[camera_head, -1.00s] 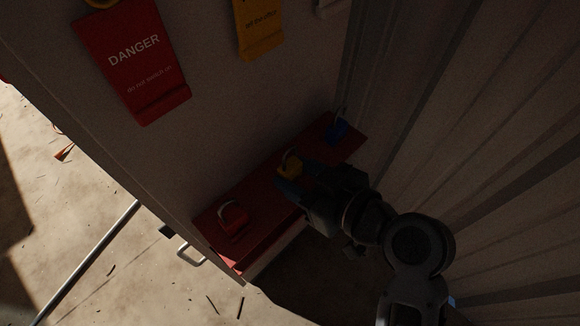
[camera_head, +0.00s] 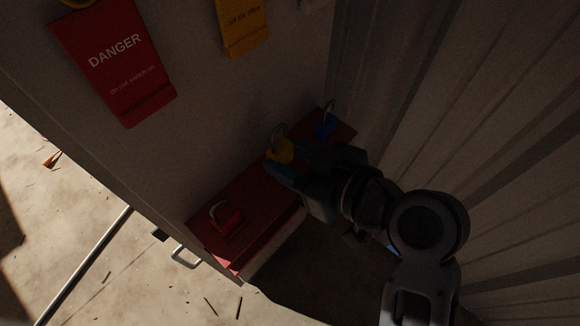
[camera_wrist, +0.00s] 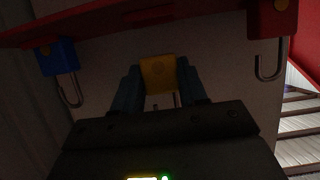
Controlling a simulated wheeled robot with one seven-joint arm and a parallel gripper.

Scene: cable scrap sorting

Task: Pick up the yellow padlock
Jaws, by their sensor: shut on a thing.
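The yellow padlock (camera_head: 281,151) is between the fingers of my gripper (camera_head: 284,168), with its grey shackle pointing up in the head view. In the wrist view the yellow padlock (camera_wrist: 158,73) sits between the two blue fingertips of my gripper (camera_wrist: 159,88), which are shut on its sides. The wrist view appears upside down, with the red shelf (camera_wrist: 110,22) along its top. The padlock appears clear of the shelf, though the head view does not show the gap well.
A red padlock (camera_head: 226,216) stands on the near end of the red shelf (camera_head: 243,203). A blue padlock (camera_head: 326,127) stands at the far end, near the corrugated wall (camera_head: 450,120). A red danger tag (camera_head: 117,62) and a yellow tag (camera_head: 241,27) hang on the panel above.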

